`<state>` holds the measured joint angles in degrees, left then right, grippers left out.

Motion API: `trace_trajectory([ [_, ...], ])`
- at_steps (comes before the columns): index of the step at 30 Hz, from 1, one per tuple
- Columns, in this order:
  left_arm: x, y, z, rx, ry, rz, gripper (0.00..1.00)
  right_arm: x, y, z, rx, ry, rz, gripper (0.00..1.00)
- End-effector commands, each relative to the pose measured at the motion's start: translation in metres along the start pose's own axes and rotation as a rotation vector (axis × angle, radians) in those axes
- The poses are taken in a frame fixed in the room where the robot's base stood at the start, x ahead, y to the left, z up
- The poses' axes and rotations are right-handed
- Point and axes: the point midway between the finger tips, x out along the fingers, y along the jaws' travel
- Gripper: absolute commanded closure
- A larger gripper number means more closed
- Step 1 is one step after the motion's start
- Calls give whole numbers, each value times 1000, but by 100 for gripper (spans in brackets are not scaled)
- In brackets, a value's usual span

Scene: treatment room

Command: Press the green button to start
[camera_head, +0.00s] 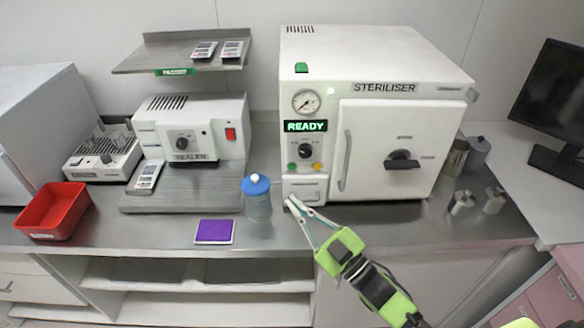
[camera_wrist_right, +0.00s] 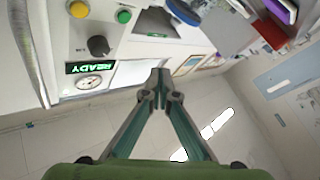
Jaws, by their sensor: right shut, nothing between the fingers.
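The white steriliser (camera_head: 388,130) stands at the back right of the counter, its door closed and its display (camera_head: 306,126) lit with READY. The small round green button (camera_head: 292,166) is low on its front panel, left of a yellow button (camera_head: 316,167) and below a black knob. In the right wrist view the panel appears turned, with the green button (camera_wrist_right: 124,16) at the upper left. My right gripper (camera_head: 292,203) is shut and empty, in front of the panel and below the green button in the head view. It shows apart from the button in the wrist view (camera_wrist_right: 160,85). My left gripper is out of view.
A blue-capped bottle (camera_head: 257,203) stands just left of my right gripper. A purple pad (camera_head: 214,231), a red tray (camera_head: 52,212) and a sealer (camera_head: 190,130) are further left. Metal containers (camera_head: 461,202) stand right of the steriliser. Counter in front of the steriliser is clear.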

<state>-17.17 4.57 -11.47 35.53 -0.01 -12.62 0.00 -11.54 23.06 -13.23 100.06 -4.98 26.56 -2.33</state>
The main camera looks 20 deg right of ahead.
Motion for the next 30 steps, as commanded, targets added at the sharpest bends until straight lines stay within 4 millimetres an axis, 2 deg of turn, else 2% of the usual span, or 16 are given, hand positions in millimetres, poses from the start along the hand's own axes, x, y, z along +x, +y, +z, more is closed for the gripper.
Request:
trace_trajectory([
  [11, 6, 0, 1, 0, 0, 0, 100, 8, 6, 8, 0, 1, 0, 100],
  [24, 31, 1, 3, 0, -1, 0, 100, 49, 35, 38, -1, 0, 0, 100],
  [30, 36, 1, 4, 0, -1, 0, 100, 59, 43, 44, 0, -1, 0, 100],
])
